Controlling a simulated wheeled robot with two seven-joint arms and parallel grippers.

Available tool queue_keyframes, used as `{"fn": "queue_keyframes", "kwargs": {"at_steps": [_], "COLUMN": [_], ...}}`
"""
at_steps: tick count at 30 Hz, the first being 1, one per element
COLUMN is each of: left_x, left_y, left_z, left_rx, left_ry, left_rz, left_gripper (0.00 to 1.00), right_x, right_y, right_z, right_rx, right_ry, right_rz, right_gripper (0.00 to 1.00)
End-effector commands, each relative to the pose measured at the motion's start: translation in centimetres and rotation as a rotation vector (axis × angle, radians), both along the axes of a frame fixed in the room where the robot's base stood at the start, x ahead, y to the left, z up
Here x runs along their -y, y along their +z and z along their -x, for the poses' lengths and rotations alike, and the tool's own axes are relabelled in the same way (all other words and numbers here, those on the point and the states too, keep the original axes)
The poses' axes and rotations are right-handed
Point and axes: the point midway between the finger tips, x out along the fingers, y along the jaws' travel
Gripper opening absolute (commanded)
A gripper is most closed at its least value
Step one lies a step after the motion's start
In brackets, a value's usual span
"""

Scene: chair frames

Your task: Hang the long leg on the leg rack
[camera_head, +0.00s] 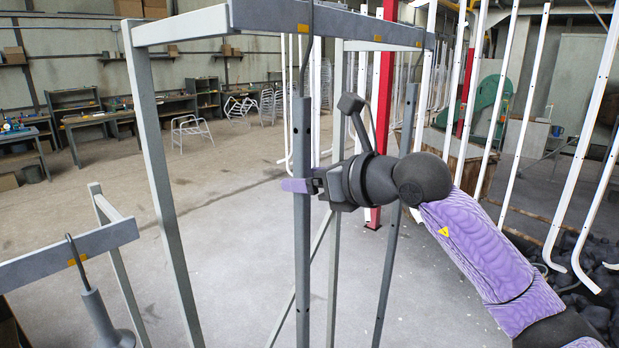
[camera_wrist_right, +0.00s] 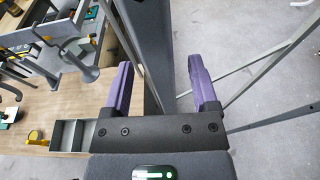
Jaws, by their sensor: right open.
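The long leg (camera_head: 302,240) is a dark grey tube with small holes. It stands upright at the leg rack (camera_head: 190,25), a grey metal frame with orange marks on its top beam. A thin dark hook rises from the leg's top across the beam; its upper end is cut off by the picture edge. My right gripper (camera_head: 300,186) is open, with its purple fingers around the leg. In the right wrist view the fingers (camera_wrist_right: 163,88) are spread, with the grey leg (camera_wrist_right: 145,35) between them and gaps visible. My left gripper is not in view.
A second dark tube (camera_head: 395,220) hangs farther back on the rack. A lower rack beam (camera_head: 75,250) at the lower left holds a short grey part (camera_head: 100,318) on a hook. White bent tubes (camera_head: 577,150) hang at the right. Floor beyond the rack is mostly clear.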

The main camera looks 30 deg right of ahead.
Motion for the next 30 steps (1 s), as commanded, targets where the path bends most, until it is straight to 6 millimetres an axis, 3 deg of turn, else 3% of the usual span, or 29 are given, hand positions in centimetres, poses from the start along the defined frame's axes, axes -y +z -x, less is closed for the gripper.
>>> {"fn": "queue_keyframes", "kwargs": {"at_steps": [10,24,30], "left_x": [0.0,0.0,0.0], "left_y": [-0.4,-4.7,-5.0], "left_z": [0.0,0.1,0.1], "left_rx": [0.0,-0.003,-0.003], "left_ry": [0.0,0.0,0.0], "left_rz": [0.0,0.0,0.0], "left_gripper": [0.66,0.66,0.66], "right_x": [0.2,2.7,3.0], "right_y": [0.0,1.3,1.9], "right_z": [0.4,6.2,7.2], "right_rx": [0.003,0.004,0.002], "right_ry": [-0.001,-0.003,0.0], "right_rz": [-0.001,0.002,-0.001], "right_gripper": [0.76,0.76,0.76]}}
